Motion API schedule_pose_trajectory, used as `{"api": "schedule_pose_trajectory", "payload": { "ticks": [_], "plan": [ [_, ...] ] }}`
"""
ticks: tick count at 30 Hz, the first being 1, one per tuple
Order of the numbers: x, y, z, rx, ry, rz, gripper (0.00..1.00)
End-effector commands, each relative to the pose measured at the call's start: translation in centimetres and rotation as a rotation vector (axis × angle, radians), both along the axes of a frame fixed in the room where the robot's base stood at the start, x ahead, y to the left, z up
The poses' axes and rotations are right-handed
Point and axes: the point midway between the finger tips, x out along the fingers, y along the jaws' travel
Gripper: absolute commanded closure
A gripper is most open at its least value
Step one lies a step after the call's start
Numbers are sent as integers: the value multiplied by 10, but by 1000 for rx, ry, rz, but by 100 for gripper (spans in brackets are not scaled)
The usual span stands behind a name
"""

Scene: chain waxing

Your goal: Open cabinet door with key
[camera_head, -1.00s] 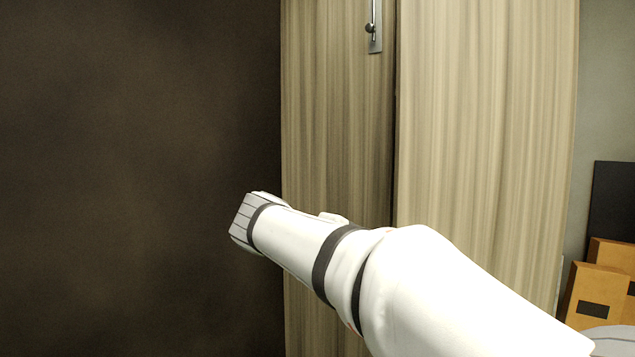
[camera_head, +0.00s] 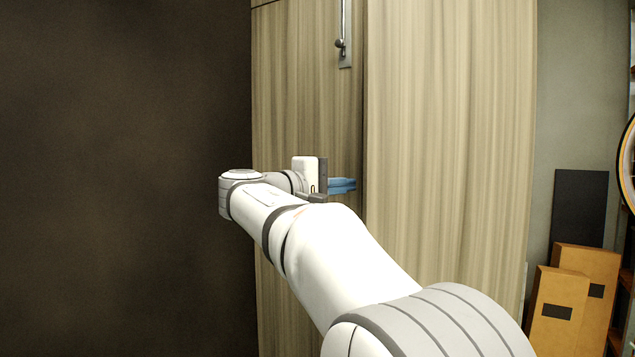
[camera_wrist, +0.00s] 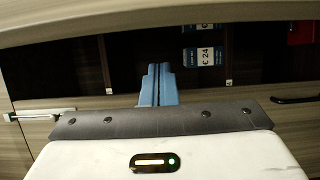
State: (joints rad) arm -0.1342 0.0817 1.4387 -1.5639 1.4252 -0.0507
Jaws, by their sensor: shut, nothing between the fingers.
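The tall wood-grain cabinet shows in the head view, with a narrower left door (camera_head: 300,110) and a wide pale right panel (camera_head: 450,150). A metal handle with a round knob (camera_head: 343,45) sits high on the left door's right edge. My gripper (camera_head: 342,185) is below it, by the dark seam between door and panel, with blue fingers pointing right. The blue fingers also show in the wrist view (camera_wrist: 158,85), closed together and empty. I cannot tell whether they touch the door. No key is visible.
Orange boxes (camera_head: 557,310) stand at the right. A dark wall (camera_head: 120,180) fills the left.

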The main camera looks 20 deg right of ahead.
Motion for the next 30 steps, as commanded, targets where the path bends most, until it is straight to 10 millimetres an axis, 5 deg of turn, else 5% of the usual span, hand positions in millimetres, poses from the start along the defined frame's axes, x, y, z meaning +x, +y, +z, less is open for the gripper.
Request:
{"api": "schedule_pose_trajectory", "payload": {
  "ticks": [9, 21, 30],
  "plan": [
    [-36, 3, 0, 0, 0, 2, 100],
    [-39, 10, 0, 0, 0, 6, 100],
    [-50, -6, -2, 1, -2, 14, 100]
  ]
}}
